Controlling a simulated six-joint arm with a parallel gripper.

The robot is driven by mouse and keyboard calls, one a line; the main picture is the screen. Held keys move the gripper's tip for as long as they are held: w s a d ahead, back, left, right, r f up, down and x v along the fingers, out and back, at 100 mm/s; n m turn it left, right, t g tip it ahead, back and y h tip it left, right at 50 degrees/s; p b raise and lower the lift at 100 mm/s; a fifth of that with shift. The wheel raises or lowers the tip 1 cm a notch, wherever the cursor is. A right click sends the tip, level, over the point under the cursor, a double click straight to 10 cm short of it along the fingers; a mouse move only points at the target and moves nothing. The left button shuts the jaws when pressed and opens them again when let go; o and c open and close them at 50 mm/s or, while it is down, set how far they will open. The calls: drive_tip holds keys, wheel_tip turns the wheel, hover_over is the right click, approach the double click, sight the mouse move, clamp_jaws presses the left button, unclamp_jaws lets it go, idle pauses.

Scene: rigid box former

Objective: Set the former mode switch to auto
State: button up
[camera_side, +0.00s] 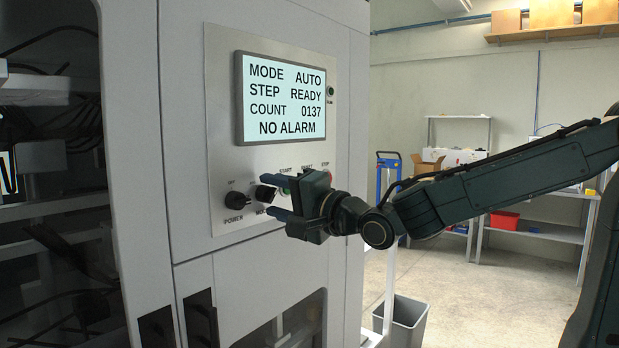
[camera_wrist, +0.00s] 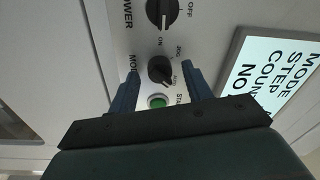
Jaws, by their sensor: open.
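The black mode switch (camera_side: 264,193) is on the grey control panel, right of the power knob. In the wrist view the mode switch (camera_wrist: 160,69) lies just beyond and between my fingertips, with its pointer apparently toward the lower-right label. The panel screen (camera_side: 284,98) reads MODE AUTO, STEP READY, COUNT 0137, NO ALARM. My gripper (camera_side: 272,197) is open in front of the panel, its two fingers spread around the line to the switch. It also shows in the wrist view (camera_wrist: 160,82). I see no finger clearly touching the switch.
The power knob (camera_side: 237,200) is left of the mode switch. A green start button (camera_wrist: 158,102) sits close by, between my fingers in the wrist view. A grey bin (camera_side: 402,322) stands on the floor. Open floor and shelves lie to the right.

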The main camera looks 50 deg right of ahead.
drive_tip(key=shift+s, duration=0.15)
drive_tip(key=s, duration=1.1)
drive_tip(key=shift+s+f, duration=0.35)
drive_tip(key=shift+f, duration=0.05)
drive_tip(key=shift+d, duration=0.1)
drive_tip(key=s+d+f+n+g, duration=0.3)
drive_tip(key=s+f+n+g, duration=1)
drive_tip(key=s+f+n, duration=0.1)
drive_tip(key=shift+s+d+f+n, duration=0.4)
drive_tip(key=shift+s+f, duration=0.05)
drive_tip(key=shift+s, duration=0.55)
